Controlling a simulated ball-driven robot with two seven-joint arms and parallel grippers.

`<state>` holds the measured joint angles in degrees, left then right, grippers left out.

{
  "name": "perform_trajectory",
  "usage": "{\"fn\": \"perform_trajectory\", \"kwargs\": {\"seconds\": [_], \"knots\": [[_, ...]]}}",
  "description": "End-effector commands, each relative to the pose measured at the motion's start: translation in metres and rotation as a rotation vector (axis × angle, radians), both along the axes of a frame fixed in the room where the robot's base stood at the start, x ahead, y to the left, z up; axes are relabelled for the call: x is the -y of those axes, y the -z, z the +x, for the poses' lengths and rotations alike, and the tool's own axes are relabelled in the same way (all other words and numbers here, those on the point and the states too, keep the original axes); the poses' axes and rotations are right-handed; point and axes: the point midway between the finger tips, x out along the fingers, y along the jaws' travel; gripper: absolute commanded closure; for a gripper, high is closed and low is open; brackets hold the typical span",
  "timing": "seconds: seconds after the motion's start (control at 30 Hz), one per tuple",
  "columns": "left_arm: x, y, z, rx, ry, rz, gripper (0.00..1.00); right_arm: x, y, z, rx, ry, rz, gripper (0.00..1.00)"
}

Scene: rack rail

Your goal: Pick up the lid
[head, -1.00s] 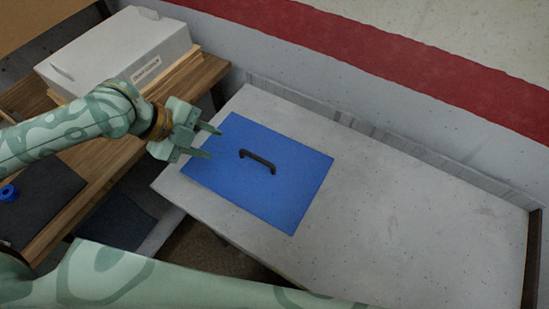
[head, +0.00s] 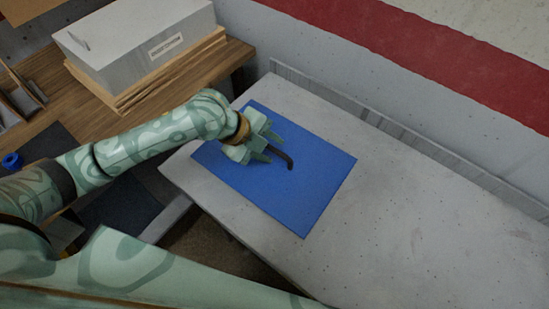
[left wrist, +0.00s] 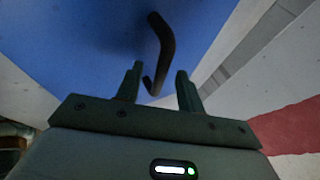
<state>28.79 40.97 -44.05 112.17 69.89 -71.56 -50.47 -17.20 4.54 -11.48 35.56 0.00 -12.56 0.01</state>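The lid (head: 310,192) is a flat blue square with a dark arched handle (head: 288,160), lying on the pale grey table. My left gripper (head: 272,149) is over the lid at the near-left end of the handle, hiding part of it. In the left wrist view the two fingers of the left gripper (left wrist: 159,82) stand apart, with one end of the handle (left wrist: 160,45) showing between and beyond them. I cannot tell whether they touch it. The blue lid (left wrist: 70,40) fills the upper left there. My right gripper is not in view.
The grey table (head: 400,200) is clear to the right of the lid. A low wall with a red stripe (head: 400,50) runs behind it. At the left, a wooden bench (head: 215,85) carries a white labelled box (head: 135,45) on wooden boards. A small blue object (head: 12,161) lies at the far left.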

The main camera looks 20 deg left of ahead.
Motion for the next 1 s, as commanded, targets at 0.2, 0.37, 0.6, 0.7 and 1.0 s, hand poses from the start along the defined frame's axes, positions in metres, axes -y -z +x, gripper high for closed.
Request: {"fn": "perform_trajectory", "kwargs": {"seconds": [0.2, 0.37, 0.6, 0.7, 1.0], "knots": [[0.001, 0.002, 0.001, 0.001, -0.001, 0.000, 0.62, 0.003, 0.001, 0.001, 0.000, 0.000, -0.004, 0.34], [0.001, 0.002, 0.001, 0.001, -0.001, 0.000, 0.95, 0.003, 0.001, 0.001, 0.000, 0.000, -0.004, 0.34], [0.001, 0.001, 0.001, 0.002, 0.000, 0.001, 1.00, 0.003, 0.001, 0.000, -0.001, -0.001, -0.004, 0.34], [0.001, 0.002, 0.001, 0.002, 0.000, 0.001, 1.00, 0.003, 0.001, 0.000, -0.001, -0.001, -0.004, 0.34], [0.001, -0.017, 0.002, 0.006, -0.001, 0.002, 1.00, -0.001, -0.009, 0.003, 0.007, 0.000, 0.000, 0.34]]}}
